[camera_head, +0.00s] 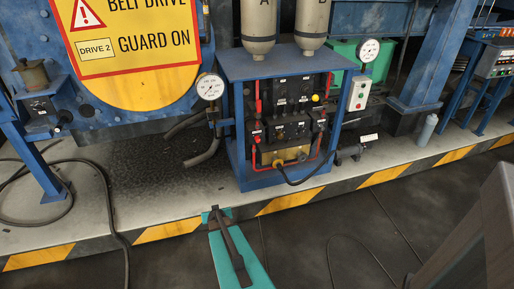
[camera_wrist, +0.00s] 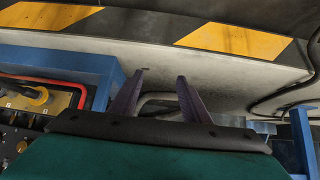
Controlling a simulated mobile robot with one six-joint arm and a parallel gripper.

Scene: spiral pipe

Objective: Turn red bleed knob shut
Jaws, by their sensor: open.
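The blue-framed unit (camera_head: 240,165) with dark control panels stands on the ledge in the middle of the head view. Small red parts show at the panel's left side, one of them a red knob-like part (camera_head: 256,138); which one is the bleed knob is too small to tell. My gripper (camera_head: 216,213) is low in front of the unit, left of it in the picture, apart from it. In the wrist view my gripper (camera_wrist: 160,95) has its two dark fingers apart with nothing between them. A yellow fitting (camera_wrist: 36,95) and red pipe (camera_wrist: 75,84) show at left there.
A yellow-black striped edge (camera_head: 290,202) runs along the ledge in front of the unit. Hoses (camera_head: 205,155) and a gauge (camera_head: 210,87) are left of it. A button box (camera_head: 359,93) and a second gauge (camera_head: 369,50) are right. Cables lie on the floor.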

